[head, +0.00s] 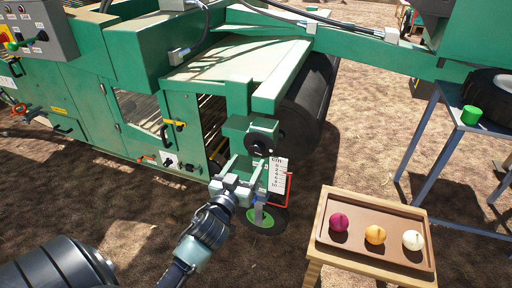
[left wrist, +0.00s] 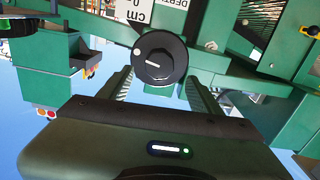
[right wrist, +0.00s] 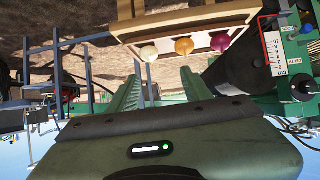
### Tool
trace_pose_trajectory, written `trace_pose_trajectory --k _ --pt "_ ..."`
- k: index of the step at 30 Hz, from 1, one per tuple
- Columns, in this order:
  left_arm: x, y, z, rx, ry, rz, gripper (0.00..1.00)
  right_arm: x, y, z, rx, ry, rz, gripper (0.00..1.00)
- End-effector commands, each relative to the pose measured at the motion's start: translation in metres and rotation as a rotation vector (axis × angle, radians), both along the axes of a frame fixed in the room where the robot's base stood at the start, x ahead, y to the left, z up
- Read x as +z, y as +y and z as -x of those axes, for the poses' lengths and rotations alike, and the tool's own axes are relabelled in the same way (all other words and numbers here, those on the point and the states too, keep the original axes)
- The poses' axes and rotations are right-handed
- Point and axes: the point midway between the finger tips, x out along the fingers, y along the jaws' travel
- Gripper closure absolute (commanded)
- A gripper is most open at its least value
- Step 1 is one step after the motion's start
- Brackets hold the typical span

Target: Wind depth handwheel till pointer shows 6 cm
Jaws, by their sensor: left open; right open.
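The depth handwheel is a black round knob (head: 262,140) on the green machine's corner bracket. In the left wrist view the black knob (left wrist: 160,60), with a white mark on its face, lies ahead between my finger lines. My left gripper (head: 246,172) is open just below and in front of it; contact cannot be told. The white cm scale (head: 278,175) hangs below the knob, with red (head: 290,188) along its side; the pointer reading is too small to tell. The right wrist view also shows the scale (right wrist: 274,48) and knob (right wrist: 304,89). My right gripper (right wrist: 157,82) is open and empty.
A wooden tray table (head: 322,232) with a purple, an orange and a white onion stands right of the machine. A small green-hubbed wheel (head: 265,222) sits under the scale. A blue-grey stand (head: 407,150) with a green cup (head: 471,115) is at far right.

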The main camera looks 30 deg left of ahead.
Motion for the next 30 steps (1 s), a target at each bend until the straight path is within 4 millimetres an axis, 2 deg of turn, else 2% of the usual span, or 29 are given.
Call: trace_pose_trajectory --k 4,12,16,21,28,30 --pt "0.001 0.000 -0.007 -0.002 -0.011 0.037 0.36 0.010 0.004 -0.007 0.004 -0.061 -0.015 0.51" --pt "0.001 0.011 -0.049 -0.001 -0.010 0.033 0.36 0.039 0.012 -0.024 0.016 -0.227 -0.054 0.51" --pt "0.001 0.014 -0.064 -0.001 -0.010 0.035 0.36 0.053 0.015 -0.029 0.020 -0.298 -0.071 0.51" --pt "0.001 0.016 -0.073 -0.001 -0.008 0.034 0.36 0.062 0.017 -0.032 0.022 -0.340 -0.082 0.51" --pt "0.001 0.016 -0.073 -0.001 -0.008 0.034 0.36 0.062 0.017 -0.032 0.023 -0.343 -0.083 0.51" --pt "0.001 0.016 -0.073 -0.001 -0.008 0.034 0.55 0.062 0.017 -0.032 0.022 -0.342 -0.082 0.51"
